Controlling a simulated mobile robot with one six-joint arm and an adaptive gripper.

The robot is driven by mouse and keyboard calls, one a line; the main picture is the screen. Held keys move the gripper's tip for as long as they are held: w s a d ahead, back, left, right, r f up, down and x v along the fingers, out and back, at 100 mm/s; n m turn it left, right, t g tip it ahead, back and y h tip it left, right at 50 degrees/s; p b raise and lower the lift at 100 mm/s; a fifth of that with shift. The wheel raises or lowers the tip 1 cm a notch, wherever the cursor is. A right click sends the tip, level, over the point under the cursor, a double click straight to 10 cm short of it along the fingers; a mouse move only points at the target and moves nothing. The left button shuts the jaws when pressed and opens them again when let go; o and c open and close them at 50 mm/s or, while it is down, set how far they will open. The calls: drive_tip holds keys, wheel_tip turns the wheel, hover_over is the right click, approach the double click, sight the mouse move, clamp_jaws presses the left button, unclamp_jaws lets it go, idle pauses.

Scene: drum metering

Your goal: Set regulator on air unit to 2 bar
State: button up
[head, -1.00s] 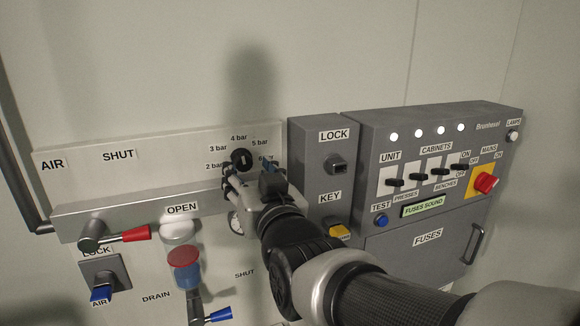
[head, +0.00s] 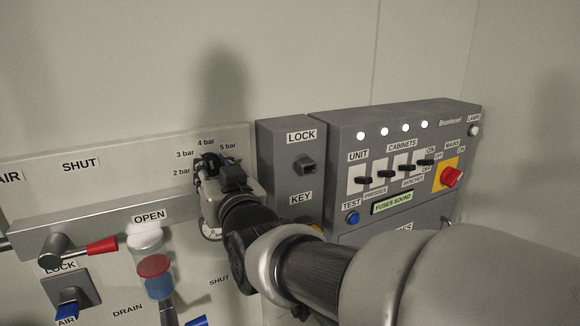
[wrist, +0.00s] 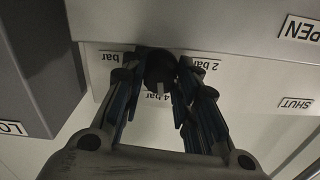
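The regulator on the air unit (head: 122,163) is a round black knob (wrist: 159,71) with a white pointer mark. In the wrist view, which is upside down, the mark points toward the "4 bar" label. My gripper (wrist: 159,68) has one dark finger on each side of the knob, with narrow gaps still seeming to show, so it looks open around it. In the head view my gripper (head: 208,168) covers most of the knob and the lower right scale labels. The "2 bar" label (head: 181,172) shows left of it.
A red-handled valve (head: 100,247) and the drain bowl (head: 154,278) are lower left. The grey lock box (head: 290,165) and fuse cabinet (head: 400,150) stand close on the right. The wall above is clear.

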drive_tip(key=c, duration=0.5)
drive_tip(key=shift+f+n+b, duration=0.15)
drive_tip(key=shift+n+b, duration=0.65)
drive_tip(key=shift+n, duration=0.1)
drive_tip(key=shift+n+b, duration=0.5)
drive_tip(key=shift+n, duration=1)
drive_tip(key=o, duration=1.1)
drive_tip(key=v, duration=1.2)
